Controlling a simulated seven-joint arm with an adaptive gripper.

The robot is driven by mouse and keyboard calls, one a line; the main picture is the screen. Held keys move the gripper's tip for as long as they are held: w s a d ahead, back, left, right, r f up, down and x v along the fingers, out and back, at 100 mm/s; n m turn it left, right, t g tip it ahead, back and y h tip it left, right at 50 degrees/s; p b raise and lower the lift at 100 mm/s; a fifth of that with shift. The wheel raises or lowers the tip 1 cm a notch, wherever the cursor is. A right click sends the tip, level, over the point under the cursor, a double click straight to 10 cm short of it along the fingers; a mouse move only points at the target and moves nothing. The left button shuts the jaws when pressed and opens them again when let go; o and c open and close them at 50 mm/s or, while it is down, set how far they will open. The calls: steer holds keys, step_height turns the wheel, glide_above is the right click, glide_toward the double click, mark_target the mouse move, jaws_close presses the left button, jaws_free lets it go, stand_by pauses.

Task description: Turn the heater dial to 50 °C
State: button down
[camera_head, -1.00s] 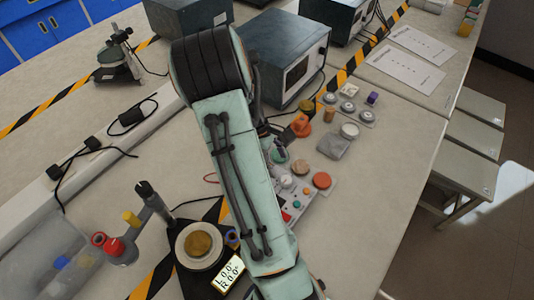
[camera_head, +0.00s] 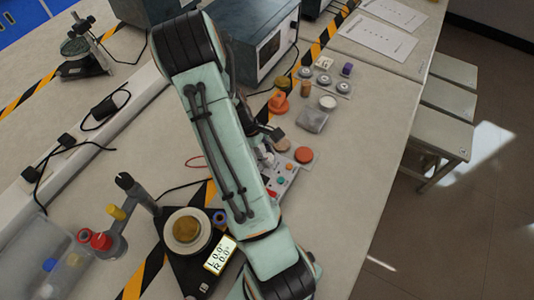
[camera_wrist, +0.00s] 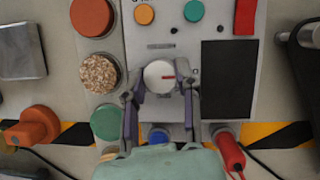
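The heater dial (camera_wrist: 157,77), a round white knob with a red pointer mark toward its right side, is on a pale control panel (camera_wrist: 215,22) in the wrist view. My gripper (camera_wrist: 161,72) is open, with one finger on the left and one on the right of the dial. I cannot tell whether the fingertips touch it. No temperature reading can be made out; the dark rectangle (camera_wrist: 226,80) right of the dial looks blank. In the head view, my arm covers much of the panel (camera_head: 283,182).
Orange (camera_wrist: 92,17), speckled (camera_wrist: 98,73) and green (camera_wrist: 106,123) round pieces lie left of the panel. A blue socket (camera_wrist: 158,136) and red plug (camera_wrist: 229,150) are near the fingers.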

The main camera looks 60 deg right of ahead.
steer(key=shift+m, duration=0.4)
steer(key=m+y, duration=0.1)
steer(key=m, duration=0.2)
steer(key=shift+d+m+y, duration=0.1)
steer(key=shift+m+y, duration=0.3)
steer(key=m, duration=0.2)
steer(key=m+y, duration=0.1)
steer(key=m, duration=0.1)
steer(key=shift+d+m+t+y, duration=0.1)
steer(key=shift+m+t+y, duration=0.2)
steer(key=shift+t, duration=0.1)
steer(key=m+t+y, duration=0.1)
steer(key=m, duration=0.3)
steer(key=shift+s, duration=0.1)
steer(key=shift+m+t+y, duration=0.4)
steer(key=shift+m+t, duration=0.4)
steer(key=shift+m, duration=1.4)
steer(key=c, duration=0.8)
jaws_free()
